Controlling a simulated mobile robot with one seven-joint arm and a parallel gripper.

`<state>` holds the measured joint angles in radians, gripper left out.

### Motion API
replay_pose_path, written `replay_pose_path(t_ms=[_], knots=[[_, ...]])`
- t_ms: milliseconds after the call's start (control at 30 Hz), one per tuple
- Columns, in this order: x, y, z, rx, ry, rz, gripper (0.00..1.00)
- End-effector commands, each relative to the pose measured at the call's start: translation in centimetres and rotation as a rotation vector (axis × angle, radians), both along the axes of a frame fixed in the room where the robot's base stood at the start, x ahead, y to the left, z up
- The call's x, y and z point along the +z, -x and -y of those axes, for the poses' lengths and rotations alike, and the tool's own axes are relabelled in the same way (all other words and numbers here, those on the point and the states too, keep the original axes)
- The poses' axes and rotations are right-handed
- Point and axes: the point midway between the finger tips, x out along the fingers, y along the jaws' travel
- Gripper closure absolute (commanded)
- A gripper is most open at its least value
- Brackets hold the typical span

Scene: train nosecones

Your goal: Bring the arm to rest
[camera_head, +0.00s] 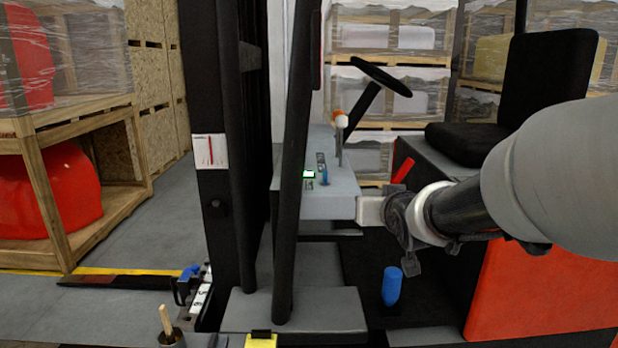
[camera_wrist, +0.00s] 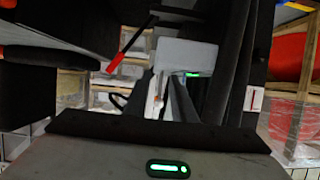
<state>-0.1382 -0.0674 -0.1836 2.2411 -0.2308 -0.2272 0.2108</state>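My arm reaches in from the right in the head view. My gripper (camera_head: 404,220) is at its end, in front of the forklift's grey console (camera_head: 325,205). The fingers are not clear there, and I cannot tell whether the gripper touches the console. The console (camera_wrist: 185,54) also shows there, beyond the housing. I see nothing clearly held.
The forklift's black seat (camera_head: 545,85), steering wheel (camera_head: 375,75), red lever (camera_head: 403,170) and orange-topped lever (camera_head: 340,125) surround the arm. Dark mast posts (camera_head: 225,150) stand to the left. Wooden crates (camera_head: 70,150) are at the far left.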

Motion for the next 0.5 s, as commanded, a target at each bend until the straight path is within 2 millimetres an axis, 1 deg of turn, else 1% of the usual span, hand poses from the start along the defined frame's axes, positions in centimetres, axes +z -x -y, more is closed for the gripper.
replay_pose_path(t_ms=[33,67,100,167,200,267,300,500], knots=[[0.3,3.2,0.5,-0.021,-0.002,-0.065,0.77],[0.0,5.1,0.7,-0.031,-0.001,-0.116,0.77],[-0.5,7.7,0.7,-0.039,-0.001,-0.182,0.77],[-1.3,11.4,0.7,-0.045,0.001,-0.273,0.77],[-1.8,13.7,0.6,-0.044,0.003,-0.328,0.77],[-2.5,16.9,0.4,-0.043,0.005,-0.399,0.77],[-3.0,18.8,0.1,-0.039,0.007,-0.443,0.77],[-5.0,26.9,-0.8,-0.015,0.016,-0.618,0.77]])
